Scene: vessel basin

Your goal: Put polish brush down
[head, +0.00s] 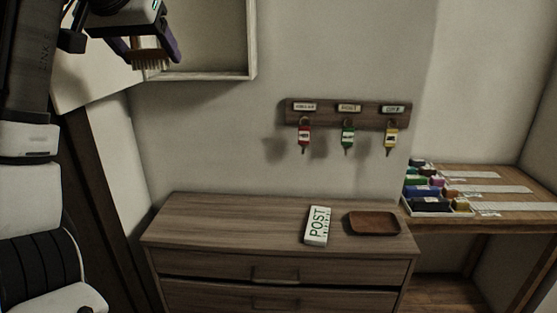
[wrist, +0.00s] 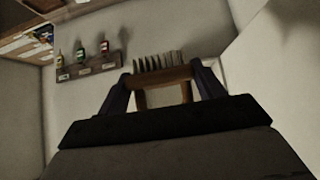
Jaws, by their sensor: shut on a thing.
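The brush is in the air and touches no surface that I can make out.
A wooden dresser (head: 200,222) bears a white POST box (head: 318,226) and a brown tray (head: 374,223); its left part is clear. A key rack (head: 348,113) with three tagged keys hangs above. The open shelf (head: 252,40) is near my gripper. A side table (head: 500,190) holds coloured items.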

